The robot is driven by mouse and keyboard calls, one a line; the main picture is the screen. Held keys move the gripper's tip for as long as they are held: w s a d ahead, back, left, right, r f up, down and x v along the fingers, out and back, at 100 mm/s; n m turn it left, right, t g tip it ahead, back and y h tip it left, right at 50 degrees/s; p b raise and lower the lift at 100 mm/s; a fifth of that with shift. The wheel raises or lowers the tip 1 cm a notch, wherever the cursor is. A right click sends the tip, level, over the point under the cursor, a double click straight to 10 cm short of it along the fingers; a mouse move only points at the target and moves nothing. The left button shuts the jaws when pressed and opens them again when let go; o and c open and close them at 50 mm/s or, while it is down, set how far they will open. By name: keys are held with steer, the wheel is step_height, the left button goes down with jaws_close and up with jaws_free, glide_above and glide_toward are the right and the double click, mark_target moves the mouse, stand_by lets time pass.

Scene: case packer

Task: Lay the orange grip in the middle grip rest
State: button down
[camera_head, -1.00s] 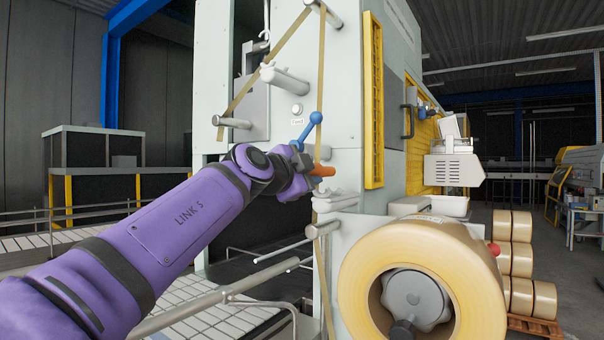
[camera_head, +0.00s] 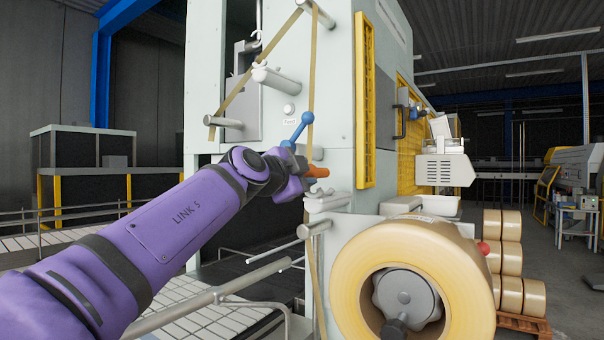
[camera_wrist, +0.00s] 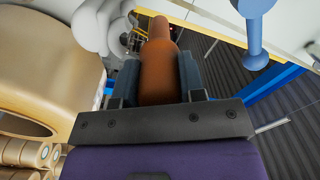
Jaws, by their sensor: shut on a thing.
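The orange grip (camera_head: 318,172) is held in my gripper (camera_head: 302,172), in front of the pale machine column. In the wrist view the orange grip (camera_wrist: 160,65) sits between my two dark fingers and points away from me, its far end near the top edge. A white rest-like piece (camera_head: 328,202) juts from the column just below the orange grip. The two look close, with the grip above; I cannot tell whether they touch. Whitish rounded shapes (camera_wrist: 97,25) show left of the grip in the wrist view. I cannot tell for sure which piece is the middle rest.
A blue ball-ended bar (camera_head: 303,127) stands just above my gripper; it also shows at the wrist view's upper right (camera_wrist: 255,30). A brown tape strip (camera_head: 311,95) runs down the column. A large tape roll (camera_head: 375,270) is below right. A conveyor rail (camera_head: 215,298) lies below.

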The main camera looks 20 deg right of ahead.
steer(key=shift+f, duration=0.25)
steer(key=shift+f, duration=0.95)
steer(key=shift+f, duration=0.1)
jaws_free()
steer(key=shift+s+a, duration=0.1)
stand_by(0.4)
steer(key=v, duration=0.9)
steer(key=shift+s+a, duration=0.25)
steer(key=shift+a, duration=0.05)
stand_by(0.9)
